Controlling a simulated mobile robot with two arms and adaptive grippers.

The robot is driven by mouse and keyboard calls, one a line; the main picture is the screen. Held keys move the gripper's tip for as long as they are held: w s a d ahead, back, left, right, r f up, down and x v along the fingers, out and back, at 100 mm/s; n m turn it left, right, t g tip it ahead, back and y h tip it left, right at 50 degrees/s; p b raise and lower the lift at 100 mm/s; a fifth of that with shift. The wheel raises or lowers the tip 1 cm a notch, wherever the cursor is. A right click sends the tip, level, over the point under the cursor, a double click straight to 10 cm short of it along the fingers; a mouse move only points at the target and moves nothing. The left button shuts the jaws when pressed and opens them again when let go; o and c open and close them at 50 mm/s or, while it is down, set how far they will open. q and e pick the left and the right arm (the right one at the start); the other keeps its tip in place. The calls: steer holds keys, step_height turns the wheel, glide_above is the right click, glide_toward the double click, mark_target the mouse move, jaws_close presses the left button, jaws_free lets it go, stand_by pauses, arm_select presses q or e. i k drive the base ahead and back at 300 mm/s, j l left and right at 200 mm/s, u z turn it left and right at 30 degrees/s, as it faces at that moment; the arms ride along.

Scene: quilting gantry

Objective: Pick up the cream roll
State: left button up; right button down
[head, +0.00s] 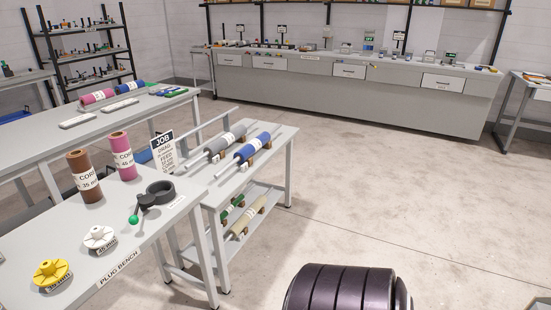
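The cream roll (248,216) lies on the lower shelf of a grey two-level cart (281,133), under the top shelf. It sits tilted in the picture beside a green roll (233,209), which is to its left, and small brown supports show at it. The cart's top partly hides the rolls below. Neither of my grippers is in view. A dark, ribbed rounded part at the bottom edge looks like one of my own arm links.
A grey roll (216,144) and a blue roll (250,149) lie on the cart's top. The plug bench (150,250) stands left of the cart, with brown (84,176) and pink (123,156) upright rolls. Open floor (400,200) lies to the right.

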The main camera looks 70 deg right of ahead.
mark_target(240, 225)
steer(key=z, duration=2)
steer(key=i+l+u, duration=0.15)
steer(key=i+l, duration=0.45)
steer(key=i+l+u, duration=0.2)
steer(key=i+l, duration=0.4)
